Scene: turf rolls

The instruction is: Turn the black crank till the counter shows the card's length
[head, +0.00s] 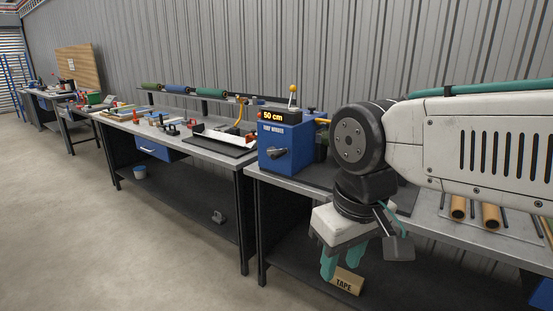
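The blue turf winder (286,152) stands on the grey workbench in the middle of the head view. Its counter (274,115) reads "50 cm" in lit digits. The black crank (278,153) is on the winder's front face; its exact angle is too small to tell.
A lever with a yellow knob (292,88) rises behind the counter. Cardboard tubes (491,215) lie on the right bench. The floor (110,240) at left is clear.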

